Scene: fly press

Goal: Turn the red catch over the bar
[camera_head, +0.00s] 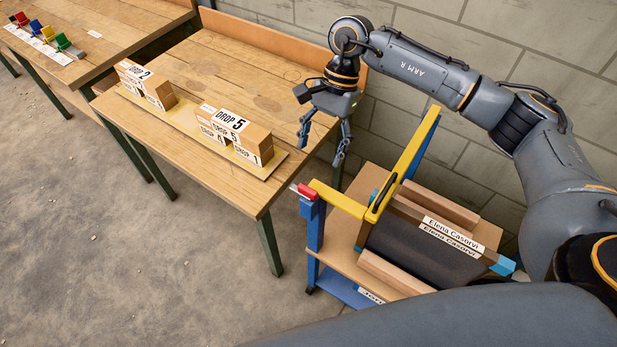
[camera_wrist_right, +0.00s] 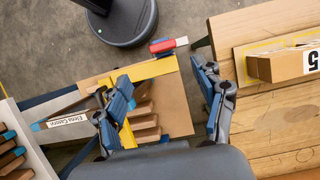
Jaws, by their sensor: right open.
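The red catch (camera_head: 307,192) sits at the top of a blue post (camera_head: 316,226), at the left end of the yellow bar (camera_head: 340,199). Its pale end points left, away from the bar. In the right wrist view the catch (camera_wrist_right: 162,46) lies just past the end of the yellow bar (camera_wrist_right: 152,70), with the pale end pointing right. My right gripper (camera_head: 322,145) is open and empty, above and behind the catch in the head view. In the wrist view its fingers (camera_wrist_right: 162,78) stand apart, with the bar's end between them in the picture. My left gripper is not in view.
The press holds dark sheets and wooden boards with a name label (camera_head: 452,236). A second yellow beam (camera_head: 405,165) rises from the bar. A wooden table (camera_head: 190,60) with labelled DROP boxes (camera_head: 240,133) stands left of the press. A block wall (camera_head: 480,150) is behind.

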